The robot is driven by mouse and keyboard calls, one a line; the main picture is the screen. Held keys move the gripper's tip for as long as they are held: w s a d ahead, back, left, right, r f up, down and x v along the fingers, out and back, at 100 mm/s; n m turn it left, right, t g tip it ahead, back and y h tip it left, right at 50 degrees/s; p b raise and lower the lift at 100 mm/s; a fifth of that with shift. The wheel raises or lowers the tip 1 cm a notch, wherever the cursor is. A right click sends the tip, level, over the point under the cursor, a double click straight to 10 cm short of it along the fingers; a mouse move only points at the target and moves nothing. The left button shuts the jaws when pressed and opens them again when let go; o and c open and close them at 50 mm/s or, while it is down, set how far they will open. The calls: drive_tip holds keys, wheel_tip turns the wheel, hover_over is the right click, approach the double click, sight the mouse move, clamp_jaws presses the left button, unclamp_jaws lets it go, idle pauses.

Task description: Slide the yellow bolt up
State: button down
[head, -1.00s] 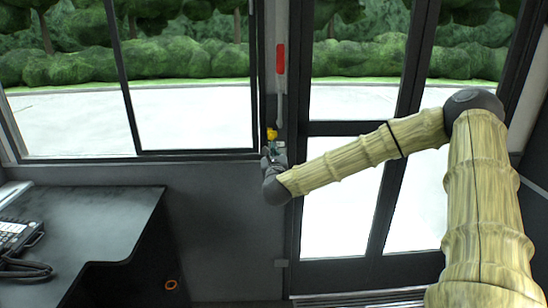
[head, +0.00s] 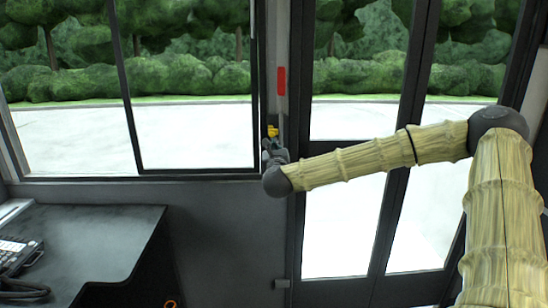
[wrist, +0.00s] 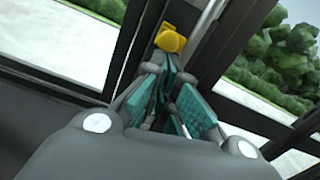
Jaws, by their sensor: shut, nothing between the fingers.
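The yellow bolt (head: 272,131) is small and sits on the narrow post between the side window and the glass door. It also shows in the wrist view (wrist: 172,37), just beyond my fingertips. My gripper (head: 271,146) is directly below the bolt in the head view. In the wrist view, my gripper (wrist: 160,66) has its fingertips together with nothing held, close under the bolt. I cannot tell whether the tips touch it. The bolt's lower side is partly hidden by the fingers.
A red handle (head: 281,81) is on the post above the bolt. The glass door (head: 345,215) is to the right and the side window (head: 190,130) to the left. A dark desk (head: 90,235) with a phone (head: 20,258) stands at lower left.

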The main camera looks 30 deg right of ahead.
drive_tip(key=shift+f, duration=0.1)
idle(0.3)
drive_tip(key=s+a+f+b, duration=0.4)
drive_tip(key=s+a+b, duration=0.1)
drive_tip(key=s, duration=0.4)
drive_tip(key=shift+s, duration=0.25)
drive_tip(key=shift+f, duration=0.15)
idle(0.6)
